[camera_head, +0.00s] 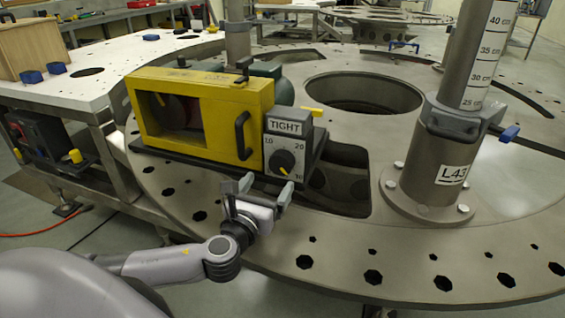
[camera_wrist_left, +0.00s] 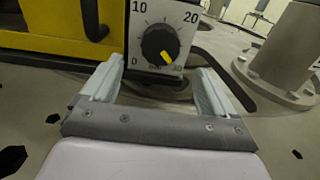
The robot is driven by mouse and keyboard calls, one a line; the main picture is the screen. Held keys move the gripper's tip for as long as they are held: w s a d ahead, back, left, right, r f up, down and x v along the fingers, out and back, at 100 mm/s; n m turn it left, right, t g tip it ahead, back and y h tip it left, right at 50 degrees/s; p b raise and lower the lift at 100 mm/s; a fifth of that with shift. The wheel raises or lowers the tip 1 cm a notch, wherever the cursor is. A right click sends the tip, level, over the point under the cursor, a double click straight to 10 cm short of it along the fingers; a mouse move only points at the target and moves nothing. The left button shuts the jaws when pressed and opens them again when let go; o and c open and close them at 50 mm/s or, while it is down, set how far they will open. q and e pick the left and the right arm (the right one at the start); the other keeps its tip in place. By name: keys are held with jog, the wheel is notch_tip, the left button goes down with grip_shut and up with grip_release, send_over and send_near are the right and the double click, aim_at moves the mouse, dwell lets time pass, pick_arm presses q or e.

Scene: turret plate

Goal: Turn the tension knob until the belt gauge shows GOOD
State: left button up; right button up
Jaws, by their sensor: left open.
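The black tension knob (camera_head: 285,161) sits on a grey panel on the right end of the yellow belt housing (camera_head: 221,125). Its yellow pointer aims to the lower right, and the panel carries a scale marked 10, 20 and 30. A sign reading TIGHT (camera_head: 285,127) stands above the knob. In the left wrist view, the knob (camera_wrist_left: 160,44) is ahead, beyond the fingertips. My left gripper (camera_head: 268,188) is open and empty, just below and in front of the knob, apart from it. In the left wrist view its two fingers (camera_wrist_left: 153,80) are spread wide. My right gripper is not in view.
The housing stands on a round metal turret plate (camera_head: 335,235) with bolt holes and large openings. A grey column (camera_head: 470,80) labelled L43 rises at the right. A black handle (camera_head: 242,136) projects from the housing left of the knob panel. The plate's front is clear.

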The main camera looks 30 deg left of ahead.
aim_at(279, 167)
pick_arm(q)
jog(key=shift+x, duration=3.3)
jog(key=c, duration=1.1)
